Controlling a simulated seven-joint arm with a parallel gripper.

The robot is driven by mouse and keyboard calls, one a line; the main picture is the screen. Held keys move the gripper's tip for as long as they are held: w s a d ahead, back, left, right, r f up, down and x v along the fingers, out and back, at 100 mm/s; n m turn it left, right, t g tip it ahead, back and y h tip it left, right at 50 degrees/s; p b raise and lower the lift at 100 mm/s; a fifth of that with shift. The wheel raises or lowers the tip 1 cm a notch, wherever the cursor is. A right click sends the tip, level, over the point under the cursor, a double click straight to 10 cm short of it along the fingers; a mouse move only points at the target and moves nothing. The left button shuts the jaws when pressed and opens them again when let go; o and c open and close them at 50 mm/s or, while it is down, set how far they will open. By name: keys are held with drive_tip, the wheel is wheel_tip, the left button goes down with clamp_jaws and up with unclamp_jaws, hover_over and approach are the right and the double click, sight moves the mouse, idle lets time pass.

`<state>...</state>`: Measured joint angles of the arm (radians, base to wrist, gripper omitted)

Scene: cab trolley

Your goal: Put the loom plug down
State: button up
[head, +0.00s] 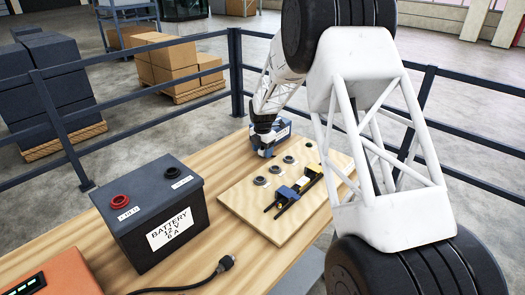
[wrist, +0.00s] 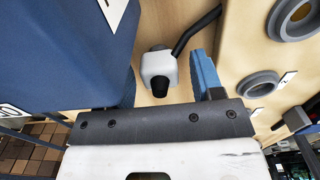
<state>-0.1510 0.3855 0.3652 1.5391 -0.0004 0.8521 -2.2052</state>
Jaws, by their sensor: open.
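The loom plug, a pale grey block with a black nose (wrist: 158,68) and a black cable running up right, shows in the wrist view near the wooden surface. My gripper (wrist: 166,78) is open around it; one blue finger shows at its right, and the other side is mostly lost against a large blue box (wrist: 60,50). A gap shows between plug and right finger. In the head view my gripper (head: 266,150) is low at the far side of the table, beside the blue box (head: 283,130); the plug there is hidden.
A plywood board (head: 245,205) with several round sockets and a black, blue and yellow fixture (head: 293,192) lies right of the gripper. A battery (head: 150,212) stands left. A black cable with a plug end (head: 227,262) lies in front. Railings (head: 150,110) surround the table.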

sight(263, 150)
wheel_tip(263, 150, up, 12)
idle(0.6)
idle(0.5)
drive_tip(key=shift+r, duration=0.1)
drive_tip(key=s+d+r+m, duration=0.3)
drive_tip(key=s+r+m, duration=0.15)
drive_tip(key=s, duration=0.45)
drive_tip(key=s+d+r+m+t, duration=0.1)
drive_tip(key=s+d+r+m, duration=0.25)
drive_tip(key=s+r, duration=0.4)
drive_tip(key=s+d+r+m, duration=0.3)
drive_tip(key=s+m, duration=0.2)
drive_tip(key=s, duration=0.6)
drive_tip(key=s+d+f+m, duration=0.1)
drive_tip(key=s+m, duration=0.6)
drive_tip(key=s, duration=0.8)
drive_tip(key=s+d+f+m+t, duration=0.1)
drive_tip(key=s+m, duration=0.6)
drive_tip(key=s, duration=0.9)
drive_tip(key=shift+s+d+f+t, duration=0.3)
drive_tip(key=shift+d+f, duration=0.3)
drive_tip(key=shift+d, duration=0.6)
